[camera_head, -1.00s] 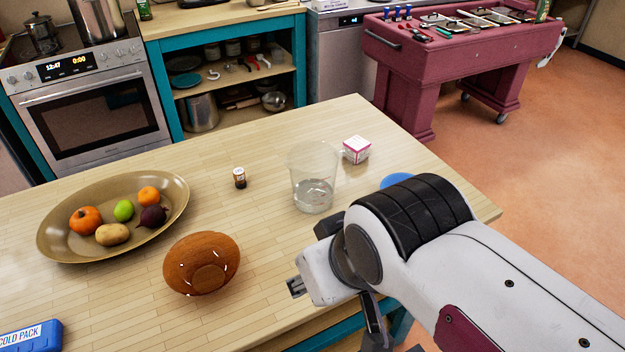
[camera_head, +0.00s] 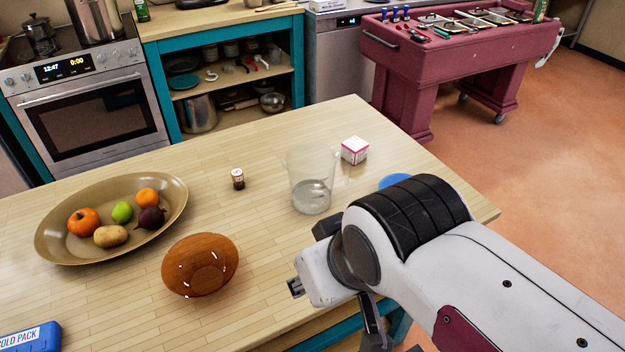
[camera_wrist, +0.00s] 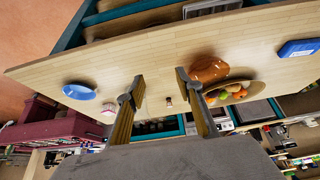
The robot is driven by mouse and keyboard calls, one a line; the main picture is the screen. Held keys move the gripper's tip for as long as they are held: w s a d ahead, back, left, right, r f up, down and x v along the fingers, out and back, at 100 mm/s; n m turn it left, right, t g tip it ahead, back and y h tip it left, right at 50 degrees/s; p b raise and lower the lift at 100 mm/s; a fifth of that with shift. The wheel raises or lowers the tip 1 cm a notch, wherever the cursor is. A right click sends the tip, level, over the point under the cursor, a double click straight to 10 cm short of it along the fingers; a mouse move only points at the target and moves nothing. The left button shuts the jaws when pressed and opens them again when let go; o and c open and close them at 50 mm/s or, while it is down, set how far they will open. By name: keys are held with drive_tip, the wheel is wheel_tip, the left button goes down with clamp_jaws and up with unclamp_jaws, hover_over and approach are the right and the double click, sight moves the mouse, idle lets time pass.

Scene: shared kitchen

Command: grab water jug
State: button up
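The water jug (camera_head: 313,184) is a clear, see-through container with some water in it, standing upright on the wooden table, just beyond my arm in the head view. I cannot make it out clearly in the wrist view. My gripper (camera_wrist: 160,78) is open in the wrist view, its two fingers apart with nothing held between them. In the head view the gripper is on the near side of the jug, apart from it, and its fingers are mostly hidden by my arm.
A small white and pink box (camera_head: 355,150) stands behind the jug. A blue item (camera_head: 395,180) lies to the right, partly behind my arm. A small bottle (camera_head: 238,179), a brown bowl (camera_head: 200,265) and a fruit platter (camera_head: 60,248) are left. A cold pack (camera_head: 30,338) lies front left.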

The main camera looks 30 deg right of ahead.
drive_tip(key=shift+w, duration=0.1)
idle(0.3)
drive_tip(key=m+t+h, duration=0.2)
drive_tip(key=t+h, duration=0.2)
drive_tip(key=t, duration=0.1)
hover_over(348, 171)
drive_tip(key=s+a, duration=0.5)
drive_tip(key=s, duration=0.4)
wheel_tip(348, 171, down, 4)
drive_tip(key=r, duration=0.1)
drive_tip(key=w+d+f+t+y, duration=0.2)
drive_tip(key=w+d+f, duration=0.1)
drive_tip(key=f, duration=0.4)
drive_tip(key=shift+d+f+t, duration=0.25)
drive_tip(key=shift+d+t, duration=0.15)
drive_tip(key=shift+d, duration=0.15)
drive_tip(key=shift+w, duration=0.15)
drive_tip(key=shift+x, duration=1.25)
drive_tip(key=shift+f, duration=0.1)
drive_tip(key=shift+f, duration=0.1)
